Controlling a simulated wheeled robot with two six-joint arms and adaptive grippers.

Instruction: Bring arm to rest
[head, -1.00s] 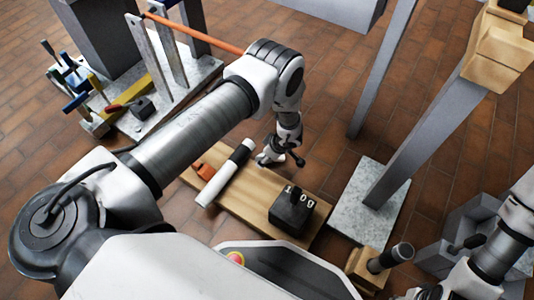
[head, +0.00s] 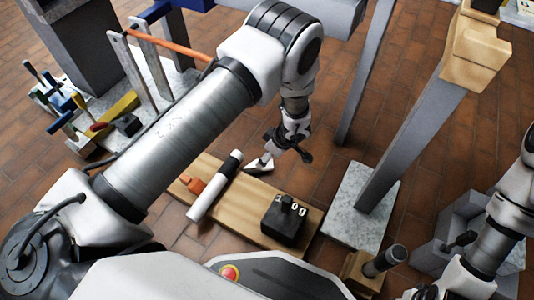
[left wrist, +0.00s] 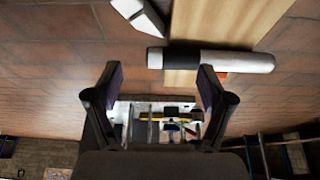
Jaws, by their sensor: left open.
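My left gripper (head: 288,152) hangs over the far edge of a wooden board in the head view. Its jaws are open and empty; in the left wrist view the two dark fingers (left wrist: 160,88) stand wide apart with nothing between them. A small white and grey angular piece (head: 259,165) lies near the board's far edge, just left of the gripper; it also shows at the top of the left wrist view (left wrist: 138,14). My right arm comes in at the right, but its gripper is not clearly visible.
A clamp rack (head: 85,115) is at left. Brick floor lies between.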

